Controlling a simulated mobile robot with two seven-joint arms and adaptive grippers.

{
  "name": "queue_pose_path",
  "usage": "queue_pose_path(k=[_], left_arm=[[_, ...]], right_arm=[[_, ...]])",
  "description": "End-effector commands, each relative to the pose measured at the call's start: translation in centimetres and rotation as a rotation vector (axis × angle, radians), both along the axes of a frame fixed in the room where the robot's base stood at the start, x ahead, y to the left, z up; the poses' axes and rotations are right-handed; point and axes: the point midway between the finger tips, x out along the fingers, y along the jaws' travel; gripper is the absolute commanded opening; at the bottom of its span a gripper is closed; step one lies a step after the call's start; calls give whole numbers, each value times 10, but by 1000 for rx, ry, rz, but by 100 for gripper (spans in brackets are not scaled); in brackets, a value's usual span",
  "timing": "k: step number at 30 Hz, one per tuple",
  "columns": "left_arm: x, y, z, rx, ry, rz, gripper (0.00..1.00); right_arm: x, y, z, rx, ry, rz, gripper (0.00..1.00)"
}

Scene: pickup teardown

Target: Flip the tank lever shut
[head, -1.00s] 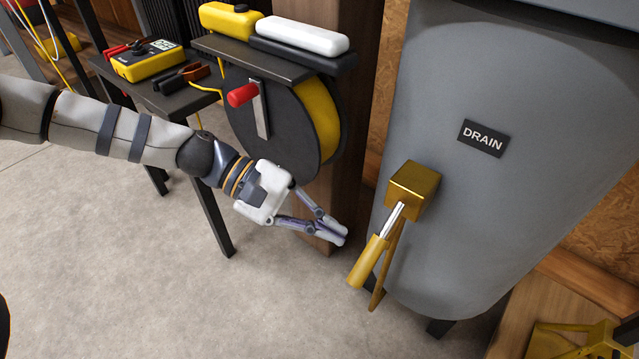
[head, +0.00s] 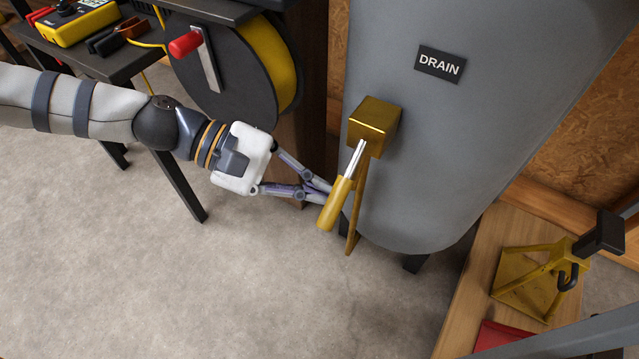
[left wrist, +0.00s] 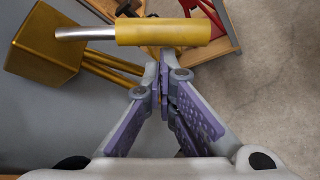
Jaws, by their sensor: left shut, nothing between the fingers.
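The grey tank (head: 440,150) bears a DRAIN label (head: 441,64) and a brass valve block (head: 375,125). The tank lever (head: 336,200), a steel rod with a yellow grip, slants down and left from the block. It also shows in the left wrist view (left wrist: 165,32), lying across the top. My left gripper (head: 326,190) is shut and empty, its fingertips right beside the lever's grip on its left side. In the left wrist view the closed fingertips (left wrist: 163,62) are just below the grip; I cannot tell whether they touch it. My right gripper is not in view.
A reel (head: 235,65) with a red-handled crank stands left of the tank, by a dark bench (head: 90,62) with a yellow meter. A yellow stand (head: 530,280) sits on a wooden platform (head: 470,285) at right. The floor in front is clear.

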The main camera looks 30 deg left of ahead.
Motion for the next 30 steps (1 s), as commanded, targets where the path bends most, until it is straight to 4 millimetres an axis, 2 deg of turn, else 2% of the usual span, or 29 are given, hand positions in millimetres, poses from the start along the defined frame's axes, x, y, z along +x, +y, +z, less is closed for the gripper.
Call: queue_pose_path(k=[3, 17, 23, 30], left_arm=[[-2, 0, 6, 2, 24, 0, 0], [-8, 0, 11, 5, 110, -1, 0], [-13, 0, 21, 9, 200, -3, 0], [-23, 0, 38, 18, 399, -4, 0]], right_arm=[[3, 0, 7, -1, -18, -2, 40], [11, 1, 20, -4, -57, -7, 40], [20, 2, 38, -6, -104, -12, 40], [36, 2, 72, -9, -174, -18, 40]])
